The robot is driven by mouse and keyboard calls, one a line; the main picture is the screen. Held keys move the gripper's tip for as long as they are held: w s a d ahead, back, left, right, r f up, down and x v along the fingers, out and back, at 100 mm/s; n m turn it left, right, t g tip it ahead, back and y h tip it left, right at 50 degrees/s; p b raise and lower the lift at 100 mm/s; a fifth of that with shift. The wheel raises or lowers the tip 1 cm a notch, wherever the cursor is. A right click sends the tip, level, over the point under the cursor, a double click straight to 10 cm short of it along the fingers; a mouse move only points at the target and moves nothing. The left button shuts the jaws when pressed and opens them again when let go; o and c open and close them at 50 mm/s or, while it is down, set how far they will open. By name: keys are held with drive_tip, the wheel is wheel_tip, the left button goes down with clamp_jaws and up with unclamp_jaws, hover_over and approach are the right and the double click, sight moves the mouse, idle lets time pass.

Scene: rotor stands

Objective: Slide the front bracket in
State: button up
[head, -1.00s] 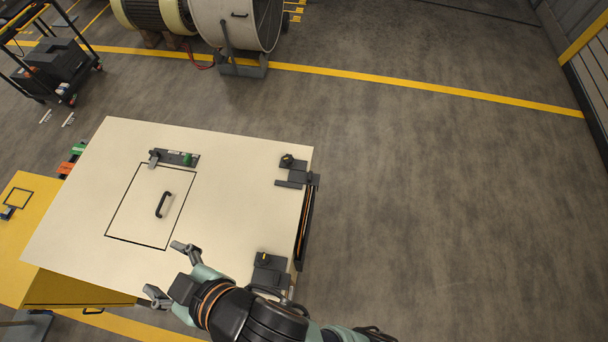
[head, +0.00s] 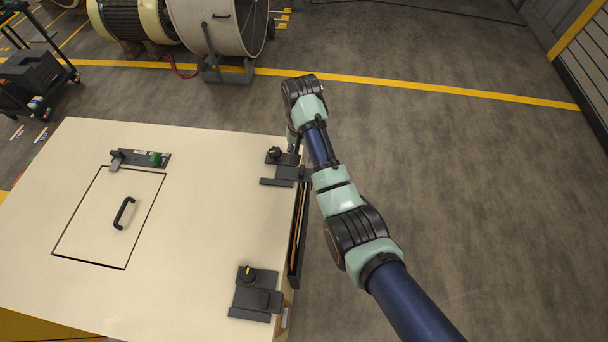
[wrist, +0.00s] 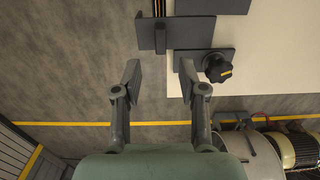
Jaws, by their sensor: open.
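Two dark sliding brackets sit on the right edge of the cream bench top in the head view. The far bracket (head: 284,173) has a black knob (head: 274,154) on its plate, and the near bracket (head: 256,296) has a knob with a yellow mark. I cannot tell which one is called front. My gripper (wrist: 160,80) is open and empty in the wrist view. An upright tab (wrist: 160,37) of the far bracket stands just beyond the fingers, lined up between them. In the head view my wrist hides most of the gripper, above the far right corner.
The cream bench top (head: 190,265) carries a hatch with a black handle (head: 124,213) and a latch plate with a green knob (head: 155,158). A drum-shaped housing (head: 222,35) and a motor stand behind. The floor to the right is clear.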

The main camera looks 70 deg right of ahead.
sight(301, 170)
wheel_tip(301, 170, down, 8)
drive_tip(key=shift+a+r+b, duration=0.1)
drive_tip(key=shift+b, duration=0.3)
drive_tip(key=shift+c, duration=0.2)
clamp_jaws()
